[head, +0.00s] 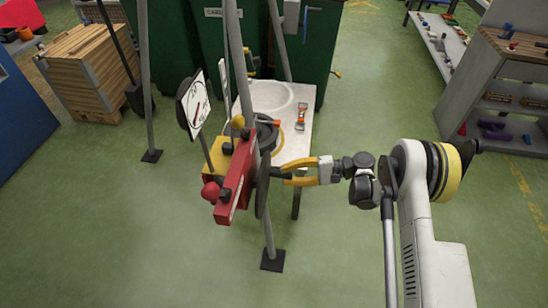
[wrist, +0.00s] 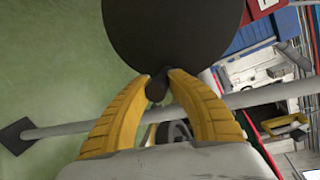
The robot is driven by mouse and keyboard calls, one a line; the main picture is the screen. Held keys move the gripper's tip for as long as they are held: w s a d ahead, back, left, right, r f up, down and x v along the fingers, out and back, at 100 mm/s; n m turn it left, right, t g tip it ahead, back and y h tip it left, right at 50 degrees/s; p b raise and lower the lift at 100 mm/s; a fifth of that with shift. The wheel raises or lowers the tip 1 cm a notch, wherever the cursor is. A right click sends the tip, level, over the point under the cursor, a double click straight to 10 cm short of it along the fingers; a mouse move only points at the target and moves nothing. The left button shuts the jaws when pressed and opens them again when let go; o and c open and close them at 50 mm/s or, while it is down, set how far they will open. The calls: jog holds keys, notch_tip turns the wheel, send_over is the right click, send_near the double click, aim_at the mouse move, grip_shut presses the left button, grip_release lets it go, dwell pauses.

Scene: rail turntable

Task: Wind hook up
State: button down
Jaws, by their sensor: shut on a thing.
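A winch with a red bar (head: 236,180) and a yellow body (head: 222,160) is mounted on a grey tripod (head: 240,70). A dark round wheel (head: 263,186) is on its right side, seen nearly edge-on. In the wrist view the wheel (wrist: 175,30) fills the top middle, with a short dark knob (wrist: 157,90) at its lower edge. My gripper (head: 282,175) reaches in from the right. Its yellow fingers (wrist: 159,80) are shut on the knob, one on each side. I cannot make out the hook in either view.
A white dial (head: 198,106) stands left of the winch. A light table (head: 300,142) with an orange tool (head: 301,117) stands behind it. Tripod feet (head: 272,260) rest on the green floor. Wooden crates (head: 90,65) are at left, shelves (head: 510,95) at right. The front floor is clear.

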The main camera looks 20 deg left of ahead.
jog(key=shift+s+d+f, duration=0.15)
jog(key=shift+s+f, duration=0.5)
jog(key=shift+f, duration=0.25)
jog(key=shift+s+f, duration=0.1)
jog(key=shift+s+d+f, duration=0.2)
jog(key=shift+s+f, duration=0.6)
jog(key=shift+s, duration=0.15)
jog(key=shift+s, duration=0.1)
jog(key=shift+s+d+f, duration=0.15)
jog(key=shift+s+f, duration=0.1)
jog(key=shift+s, duration=0.35)
jog(key=shift+s+d+f, duration=0.15)
jog(key=shift+s+f, duration=0.1)
jog(key=shift+s, duration=0.3)
jog(key=c, duration=1)
grip_release()
